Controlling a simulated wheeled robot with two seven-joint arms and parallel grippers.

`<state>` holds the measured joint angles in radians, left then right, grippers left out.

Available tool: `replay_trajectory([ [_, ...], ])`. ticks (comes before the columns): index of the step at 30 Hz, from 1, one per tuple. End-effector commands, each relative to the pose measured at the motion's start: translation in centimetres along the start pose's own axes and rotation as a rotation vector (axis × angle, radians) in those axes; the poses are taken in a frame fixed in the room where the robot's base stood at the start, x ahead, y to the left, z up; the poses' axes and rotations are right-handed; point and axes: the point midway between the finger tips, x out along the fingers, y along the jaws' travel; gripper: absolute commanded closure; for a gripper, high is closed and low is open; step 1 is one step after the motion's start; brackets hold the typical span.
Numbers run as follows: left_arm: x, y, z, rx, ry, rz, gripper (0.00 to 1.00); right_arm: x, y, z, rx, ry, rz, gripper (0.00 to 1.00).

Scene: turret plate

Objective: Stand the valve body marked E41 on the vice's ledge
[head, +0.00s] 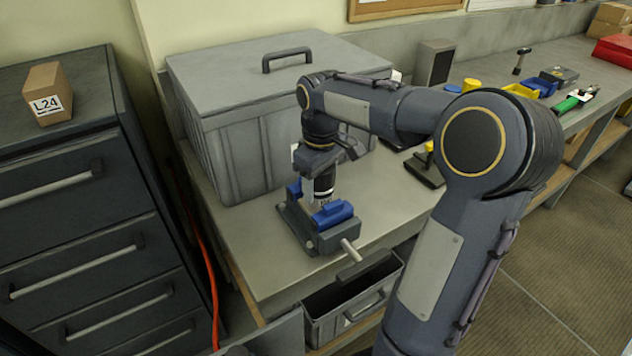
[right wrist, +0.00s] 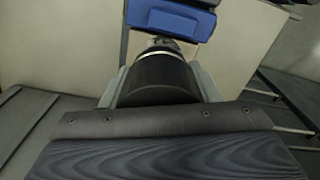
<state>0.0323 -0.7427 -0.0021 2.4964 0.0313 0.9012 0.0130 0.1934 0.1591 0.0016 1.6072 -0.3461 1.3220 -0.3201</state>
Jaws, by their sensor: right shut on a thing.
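The vice (head: 325,240) with blue jaws stands on the near end of the bench. My right gripper (head: 321,168) comes down over it, shut on a dark cylindrical valve body (head: 323,186) with a pale band. The valve body is upright or nearly so, between the two blue jaws. In the right wrist view the black valve body (right wrist: 158,80) sits between my fingers, with a blue jaw (right wrist: 170,18) just beyond it. No E41 mark is legible. Its lower end is hidden, so I cannot tell whether it touches the ledge. My left gripper is not in view.
A large lidded grey bin (head: 235,110) stands close behind the vice. The vice's handle (head: 350,250) sticks out towards the front. An open grey drawer (head: 345,315) is below the bench edge. A box marked L24 (head: 48,94) sits on the dark cabinet (head: 80,190) at left.

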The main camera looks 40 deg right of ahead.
Motion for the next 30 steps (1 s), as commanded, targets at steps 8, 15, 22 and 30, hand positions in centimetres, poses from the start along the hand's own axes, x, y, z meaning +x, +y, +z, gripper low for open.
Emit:
replay_trajectory([
  [8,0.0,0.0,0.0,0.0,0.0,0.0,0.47,-0.09,0.01,-0.03,0.0,0.002,0.001,0.88],
  [15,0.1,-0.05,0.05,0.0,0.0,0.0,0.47,0.19,0.01,-0.04,0.0,0.002,0.001,0.88],
  [22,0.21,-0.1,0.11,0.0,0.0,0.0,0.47,0.52,0.0,-0.03,0.0,0.002,0.001,0.88],
  [30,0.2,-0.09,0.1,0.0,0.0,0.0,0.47,0.54,0.0,-0.03,0.0,0.002,0.001,0.35],
])
